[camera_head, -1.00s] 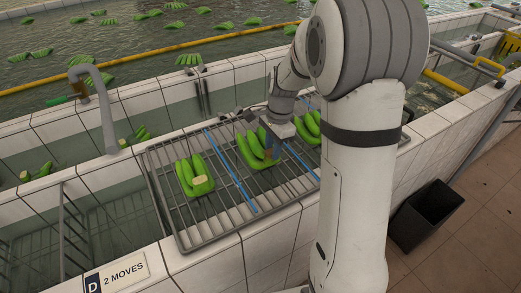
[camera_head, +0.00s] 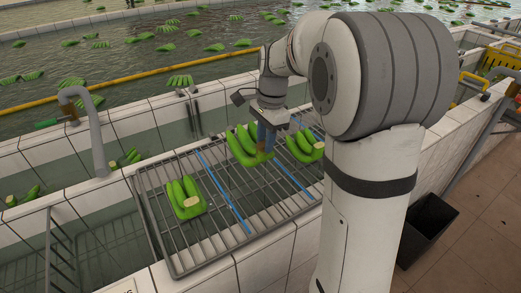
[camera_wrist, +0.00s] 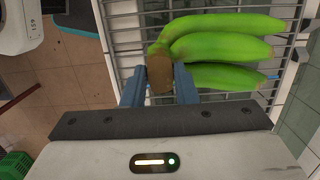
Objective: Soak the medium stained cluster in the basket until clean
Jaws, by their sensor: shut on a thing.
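My gripper (camera_head: 268,143) is shut on the crown of a green banana cluster (camera_head: 243,148), the middle one of three at the rack. In the wrist view a brown crown (camera_wrist: 160,73) sits between the fingers, with green fingers of fruit (camera_wrist: 222,48) reaching right. The held cluster appears raised a little above the wire rack (camera_head: 180,272). A left cluster (camera_head: 185,196) with a pale cut crown and a right cluster (camera_head: 304,147) lie on the rack, the right one partly behind my arm. A wire basket (camera_head: 62,262) stands in the water at lower left, partly cut off.
Blue bars (camera_head: 222,190) divide the rack. A tiled wall (camera_head: 28,155) and a grey curved pipe (camera_head: 97,135) stand left of it. Loose clusters lie in the near trough. A black bin (camera_head: 427,225) stands on the floor at right.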

